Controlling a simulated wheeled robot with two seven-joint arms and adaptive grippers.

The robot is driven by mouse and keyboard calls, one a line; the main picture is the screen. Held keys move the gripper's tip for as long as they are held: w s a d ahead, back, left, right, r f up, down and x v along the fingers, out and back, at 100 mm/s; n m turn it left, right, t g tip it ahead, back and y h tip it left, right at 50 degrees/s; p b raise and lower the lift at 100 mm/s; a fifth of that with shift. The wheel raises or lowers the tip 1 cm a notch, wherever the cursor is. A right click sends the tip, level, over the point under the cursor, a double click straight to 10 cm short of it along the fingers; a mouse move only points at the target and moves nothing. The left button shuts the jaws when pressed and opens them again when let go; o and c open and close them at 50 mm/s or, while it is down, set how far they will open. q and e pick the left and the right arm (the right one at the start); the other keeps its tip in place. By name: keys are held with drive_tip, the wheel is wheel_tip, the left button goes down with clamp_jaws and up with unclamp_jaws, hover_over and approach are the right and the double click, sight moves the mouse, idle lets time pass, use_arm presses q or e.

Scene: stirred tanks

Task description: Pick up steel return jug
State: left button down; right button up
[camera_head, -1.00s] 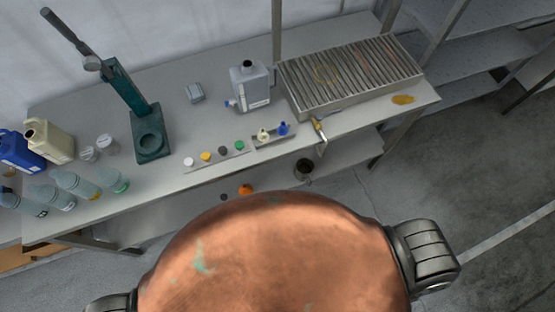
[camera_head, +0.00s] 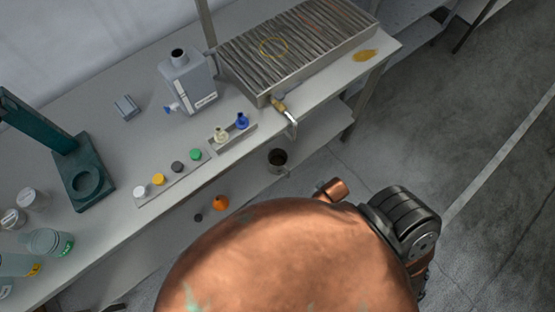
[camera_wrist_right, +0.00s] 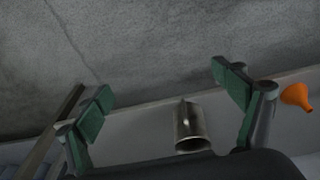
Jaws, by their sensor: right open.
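The steel return jug (camera_head: 277,160) stands on the lower shelf under the bench's front edge, below the drain tap; its dark open mouth shows. In the right wrist view the jug (camera_wrist_right: 192,130) is a small grey metal cylinder, its mouth towards the bottom of the picture. My right gripper (camera_wrist_right: 168,99) is open and empty, its two green-padded fingers spread wide. The jug shows between the fingers in the picture, beyond them and not touched. My right gripper is out of the head view, where only part of that arm shows. My left gripper is not in view.
An orange funnel (camera_head: 220,203) lies on the lower shelf left of the jug, and it shows at right in the wrist view (camera_wrist_right: 297,96). The tap (camera_head: 286,110) hangs from the ribbed metal tray (camera_head: 262,97) above the jug. The bench top (camera_head: 112,229) overhangs the shelf.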

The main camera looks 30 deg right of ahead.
wheel_tip(320, 180, up, 4)
drive_tip(key=w+f+b, duration=0.1)
drive_tip(key=b, duration=0.2)
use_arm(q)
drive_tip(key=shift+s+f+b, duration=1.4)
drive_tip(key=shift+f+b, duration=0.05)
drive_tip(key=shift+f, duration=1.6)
use_arm(e)
drive_tip(key=m+t+b, duration=0.2)
drive_tip(key=m, duration=0.2)
hover_over(277, 161)
drive_tip(key=s+a, duration=0.1)
drive_tip(key=s, duration=0.2)
drive_tip(key=shift+h, duration=0.4)
drive_tip(key=f, duration=1.6)
drive_tip(key=shift+w+a+f, duration=0.1)
drive_tip(key=shift+a+f, duration=0.1)
drive_tip(key=shift+f, duration=0.2)
drive_tip(key=shift+w+f+b, duration=0.2)
drive_tip(key=shift+f+b, duration=0.2)
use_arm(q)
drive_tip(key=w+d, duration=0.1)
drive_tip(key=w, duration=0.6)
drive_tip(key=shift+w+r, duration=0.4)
use_arm(e)
drive_tip(key=shift+c, duration=0.2)
